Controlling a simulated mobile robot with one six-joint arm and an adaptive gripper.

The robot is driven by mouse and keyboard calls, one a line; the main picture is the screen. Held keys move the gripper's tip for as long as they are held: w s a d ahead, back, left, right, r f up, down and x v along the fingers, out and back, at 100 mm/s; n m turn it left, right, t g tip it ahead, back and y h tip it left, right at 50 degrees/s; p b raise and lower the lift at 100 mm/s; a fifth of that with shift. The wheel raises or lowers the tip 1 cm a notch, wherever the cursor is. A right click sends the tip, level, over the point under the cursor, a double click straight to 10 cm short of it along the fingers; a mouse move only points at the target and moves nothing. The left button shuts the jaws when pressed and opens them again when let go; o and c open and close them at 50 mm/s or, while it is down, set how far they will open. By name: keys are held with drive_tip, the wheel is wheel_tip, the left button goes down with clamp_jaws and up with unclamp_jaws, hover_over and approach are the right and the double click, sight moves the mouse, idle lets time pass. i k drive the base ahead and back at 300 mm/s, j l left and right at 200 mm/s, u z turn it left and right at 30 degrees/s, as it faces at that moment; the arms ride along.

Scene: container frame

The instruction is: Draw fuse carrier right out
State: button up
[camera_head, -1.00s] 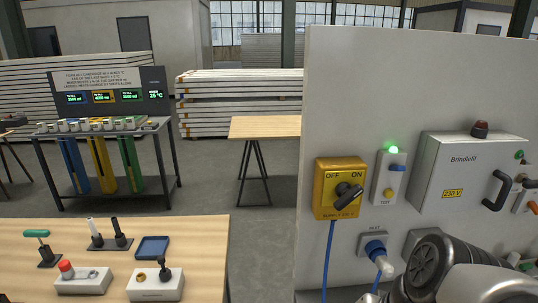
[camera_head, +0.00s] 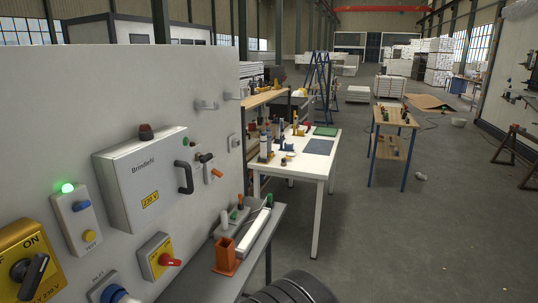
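The white panel (camera_head: 195,75) fills the left side of the head view. A grey box marked "Brindlefil" and 230 V (camera_head: 150,195) is mounted on it, with a black pull handle (camera_head: 184,177) on its right part. Just right of the box, a small fitting with an orange part (camera_head: 215,173) is on the panel; it may be the fuse carrier, but it is too small to tell. My gripper is not in view; only a dark ribbed part of my arm shows at the bottom edge.
A yellow ON/OFF switch (camera_head: 30,262), a green-lit unit (camera_head: 78,215) and a yellow-red switch (camera_head: 158,257) are on the panel. A grey shelf (camera_head: 255,255) with an orange holder (camera_head: 226,257) juts out below.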

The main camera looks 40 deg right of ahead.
sight(203, 159)
drive_tip(key=z, duration=0.6)
drive_tip(key=i+z, duration=0.2)
drive_tip(key=i, duration=1.1)
